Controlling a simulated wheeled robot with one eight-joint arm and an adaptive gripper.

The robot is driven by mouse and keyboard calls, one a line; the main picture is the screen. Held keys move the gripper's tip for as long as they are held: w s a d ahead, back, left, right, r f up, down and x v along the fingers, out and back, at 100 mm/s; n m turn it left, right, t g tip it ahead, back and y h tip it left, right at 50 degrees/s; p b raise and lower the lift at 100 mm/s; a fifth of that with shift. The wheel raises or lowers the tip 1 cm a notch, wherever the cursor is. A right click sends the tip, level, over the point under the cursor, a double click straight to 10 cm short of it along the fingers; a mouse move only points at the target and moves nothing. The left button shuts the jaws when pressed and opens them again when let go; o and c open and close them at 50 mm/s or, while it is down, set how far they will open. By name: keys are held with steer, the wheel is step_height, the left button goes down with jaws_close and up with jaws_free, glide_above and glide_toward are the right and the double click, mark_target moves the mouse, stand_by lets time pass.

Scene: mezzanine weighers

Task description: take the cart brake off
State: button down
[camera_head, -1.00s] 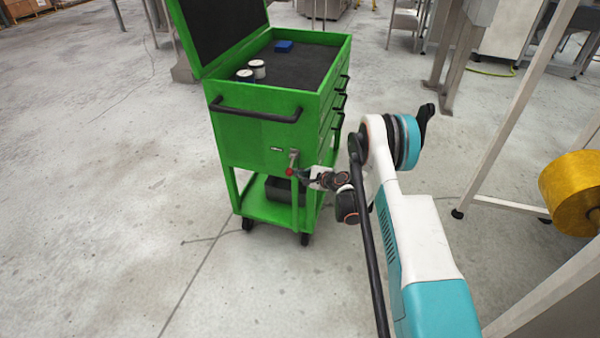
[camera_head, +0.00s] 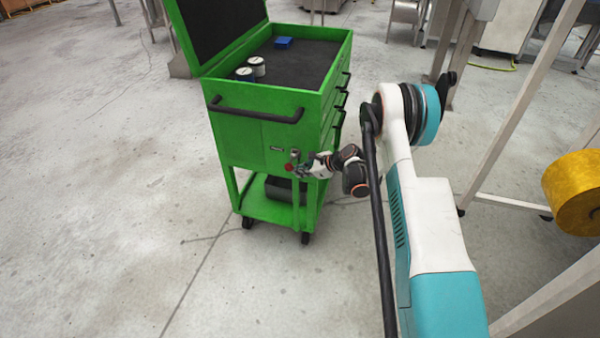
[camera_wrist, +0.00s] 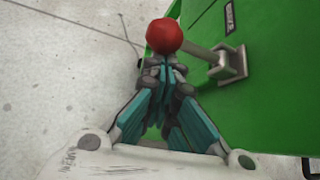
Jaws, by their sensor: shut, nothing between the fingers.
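The green cart (camera_head: 255,140) stands upright with its lid open. Its brake lever is a short grey rod (camera_wrist: 200,52) on a bracket (camera_wrist: 230,65) on the cart's front panel, ending in a red ball knob (camera_wrist: 164,36). The knob shows small in the head view (camera_head: 289,167). My gripper (camera_wrist: 166,72) is shut and empty, its fingertips right beside the knob and rod in the wrist view. I cannot tell whether they touch. In the head view my gripper (camera_head: 301,170) is at the front right corner of the cart.
Two small canisters (camera_head: 251,69) and a blue box (camera_head: 283,43) sit on the cart's black top. A black push handle (camera_head: 255,112) crosses its front above the lever. A yellow roll (camera_head: 575,195) and metal frame stand at the right. Floor left of the cart is clear.

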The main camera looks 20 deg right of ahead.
step_height(320, 180, up, 3)
steer(key=shift+r+m+g+y, duration=0.15)
steer(key=shift+m+g+y, duration=0.55)
steer(key=shift+m+g, duration=0.3)
steer(key=shift+r, duration=0.1)
